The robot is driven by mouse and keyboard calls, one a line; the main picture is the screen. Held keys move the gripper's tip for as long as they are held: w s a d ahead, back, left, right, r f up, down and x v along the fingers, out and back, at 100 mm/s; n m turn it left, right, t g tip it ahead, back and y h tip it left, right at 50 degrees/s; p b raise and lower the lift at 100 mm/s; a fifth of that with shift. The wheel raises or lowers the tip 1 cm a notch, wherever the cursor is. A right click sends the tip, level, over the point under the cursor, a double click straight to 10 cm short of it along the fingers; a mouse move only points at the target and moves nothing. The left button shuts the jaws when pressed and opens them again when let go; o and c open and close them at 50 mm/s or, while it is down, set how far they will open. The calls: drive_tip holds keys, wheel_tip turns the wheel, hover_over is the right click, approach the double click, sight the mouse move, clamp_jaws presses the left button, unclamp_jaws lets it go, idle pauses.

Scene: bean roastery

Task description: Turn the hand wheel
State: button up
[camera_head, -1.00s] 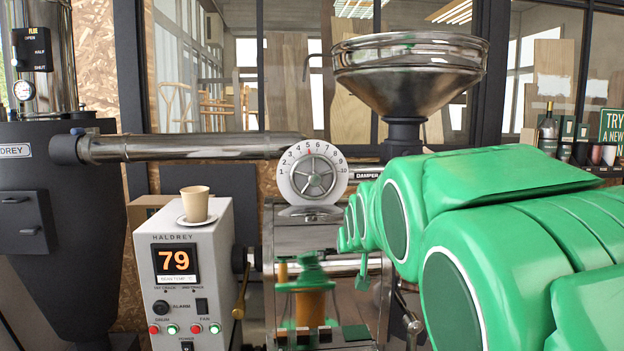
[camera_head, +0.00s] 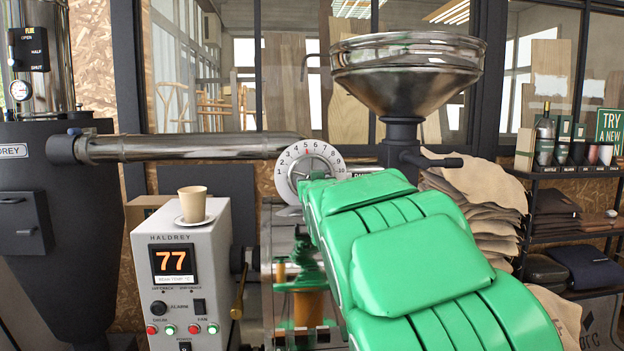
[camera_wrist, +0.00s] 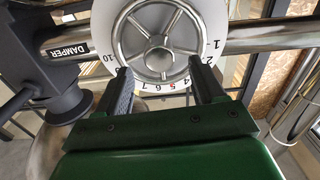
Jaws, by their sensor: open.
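The hand wheel (camera_wrist: 159,40) is a silver spoked wheel on a white numbered dial (camera_head: 327,156). In the wrist view it sits at the top centre, just ahead of my gripper (camera_wrist: 162,82). My gripper's two dark fingers are apart, with their tips near the lower left and lower right of the wheel's rim. I cannot tell whether the fingers touch the rim. In the head view my green arm hides the fingers and the lower part of the wheel and dial.
The steel hopper (camera_head: 408,80) stands above and right of the dial. A steel pipe (camera_head: 190,147) runs left from it. A control box (camera_head: 184,245) reads 77 and carries a paper cup (camera_head: 194,204) on a saucer. Stacked sacks (camera_head: 475,205) and a shelf are at right.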

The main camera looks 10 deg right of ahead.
drive_tip(key=w, duration=0.4)
drive_tip(key=shift+w+f, duration=0.15)
drive_tip(key=shift+w, duration=0.15)
drive_tip(key=shift+w+d, duration=0.1)
drive_tip(key=shift+w, duration=1)
drive_tip(key=shift+c, duration=0.5)
clamp_jaws()
drive_tip(key=shift+r, duration=0.2)
